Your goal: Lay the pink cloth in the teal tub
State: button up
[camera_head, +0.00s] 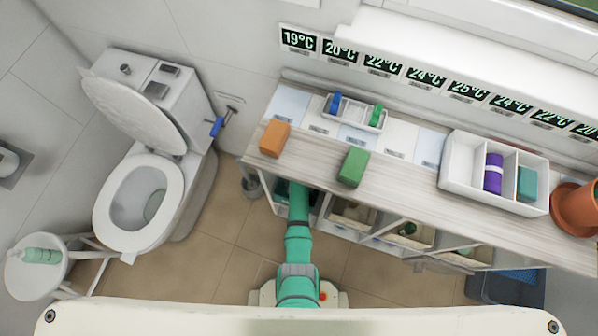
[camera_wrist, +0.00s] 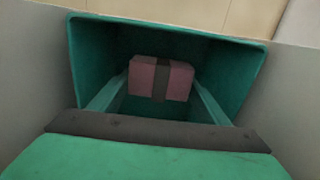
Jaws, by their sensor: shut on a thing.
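The pink cloth (camera_wrist: 179,82) is a small folded block with a dark band around its middle. It is in the wrist view, between the two fingers of my gripper (camera_wrist: 160,86), which is shut on it. The teal tub (camera_wrist: 243,62) surrounds the cloth and fingertips in that view; its wide rim is around them. I cannot tell whether the cloth touches the tub's floor. In the head view my arm reaches under the counter into the leftmost compartment, and the gripper and cloth are hidden there.
Pale walls flank the tub closely on both sides in the wrist view. On the counter (camera_head: 400,184) above my arm are an orange block (camera_head: 274,138), a green block (camera_head: 352,167), a small white rack (camera_head: 354,112) and a white divided box (camera_head: 462,160).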

jog(key=shift+f, duration=0.3)
jog(key=o, duration=1)
jog(key=shift+d, duration=0.1)
jog(key=shift+r, duration=4.4)
